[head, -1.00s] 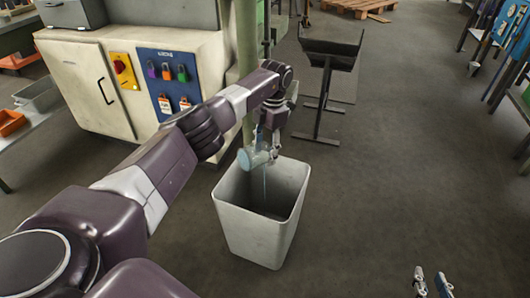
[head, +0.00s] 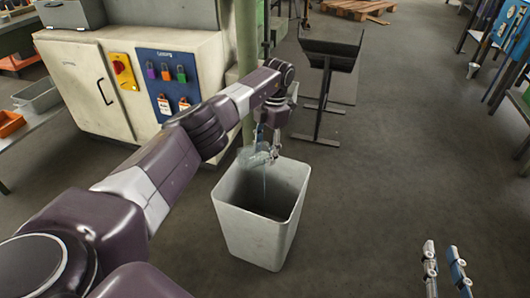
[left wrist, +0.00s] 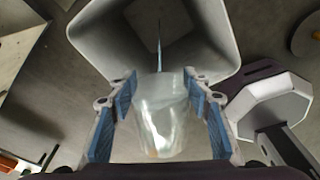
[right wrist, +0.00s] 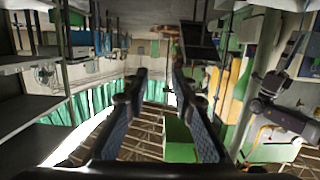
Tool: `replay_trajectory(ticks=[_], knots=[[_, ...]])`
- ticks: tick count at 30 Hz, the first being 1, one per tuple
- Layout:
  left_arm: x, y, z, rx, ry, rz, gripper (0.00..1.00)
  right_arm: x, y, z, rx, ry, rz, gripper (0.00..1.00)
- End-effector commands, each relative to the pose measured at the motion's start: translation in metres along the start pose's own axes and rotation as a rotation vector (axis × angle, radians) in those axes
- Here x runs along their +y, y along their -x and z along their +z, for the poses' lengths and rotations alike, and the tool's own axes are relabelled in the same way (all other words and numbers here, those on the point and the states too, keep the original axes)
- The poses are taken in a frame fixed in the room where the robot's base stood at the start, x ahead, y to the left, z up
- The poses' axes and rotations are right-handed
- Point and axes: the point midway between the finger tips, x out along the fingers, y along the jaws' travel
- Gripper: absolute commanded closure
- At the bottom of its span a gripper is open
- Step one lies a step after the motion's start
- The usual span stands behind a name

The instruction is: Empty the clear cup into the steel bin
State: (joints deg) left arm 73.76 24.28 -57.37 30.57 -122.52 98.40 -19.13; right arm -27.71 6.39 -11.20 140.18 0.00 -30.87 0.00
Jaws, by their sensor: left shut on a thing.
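My left gripper (head: 262,150) is shut on the clear cup (head: 248,157) above the steel bin (head: 255,225). The cup is tipped over and a thin pale stream (head: 265,180) falls from it into the bin. In the left wrist view the cup (left wrist: 160,115) sits between the blue finger pads (left wrist: 163,125), its mouth toward the bin's opening. The stream (left wrist: 159,45) shows there inside the bin's rim (left wrist: 232,60). How much is left in the cup is hard to tell. My right gripper (head: 445,268) is open and empty, low at the right; its fingers (right wrist: 157,85) stand apart.
A cream cabinet (head: 90,85) with a blue lock panel stands behind my left arm. A green post (head: 246,60) and a dark stand (head: 328,75) are behind the bin. The floor (head: 400,160) right of the bin is clear.

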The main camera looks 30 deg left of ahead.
Motion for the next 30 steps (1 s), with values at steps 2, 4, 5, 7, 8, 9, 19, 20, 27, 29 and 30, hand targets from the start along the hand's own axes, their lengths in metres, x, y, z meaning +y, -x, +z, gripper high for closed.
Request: replay_trajectory(ticks=[2, 4, 5, 7, 8, 9, 19, 20, 27, 29, 30], knots=[[0.0, 0.0, 0.0, 0.001, 0.0, 0.0, 0.83, -0.001, -0.001, -0.004, 0.023, 0.0, -0.002, 0.76], [0.0, 0.0, 0.0, 0.002, 0.0, 0.0, 0.83, -0.001, -0.001, -0.009, 0.041, -0.001, -0.003, 0.76], [0.0, 0.0, 0.0, 0.003, 0.0, 0.0, 0.83, -0.002, -0.001, -0.011, 0.05, -0.001, -0.003, 0.76], [0.0, 0.0, 0.0, 0.004, 0.0, 0.0, 0.83, -0.002, -0.001, -0.015, 0.068, -0.001, -0.004, 0.76], [0.0, 0.0, 0.0, 0.005, 0.0, 0.0, 0.83, -0.002, -0.002, -0.017, 0.077, -0.001, -0.005, 0.76], [0.0, 0.0, 0.0, 0.006, 0.0, 0.0, 0.83, -0.003, -0.002, -0.019, 0.088, -0.001, -0.006, 0.76], [0.0, 0.0, 0.0, 0.013, 0.0, 0.0, 0.83, -0.005, -0.001, -0.039, 0.178, -0.003, -0.011, 0.76], [0.0, 0.0, 0.0, 0.014, 0.0, 0.0, 0.83, -0.005, -0.001, -0.041, 0.187, -0.003, -0.011, 0.76], [0.0, 0.0, 0.0, 0.018, 0.0, 0.0, 0.83, -0.007, 0.001, -0.055, 0.252, -0.004, -0.015, 0.76], [0.0, 0.0, 0.0, 0.019, 0.0, 0.0, 0.83, -0.007, 0.002, -0.058, 0.267, -0.005, -0.016, 0.76], [0.0, 0.001, 0.0, 0.02, 0.0, 0.0, 0.83, -0.008, 0.002, -0.061, 0.278, -0.005, -0.016, 0.76]])
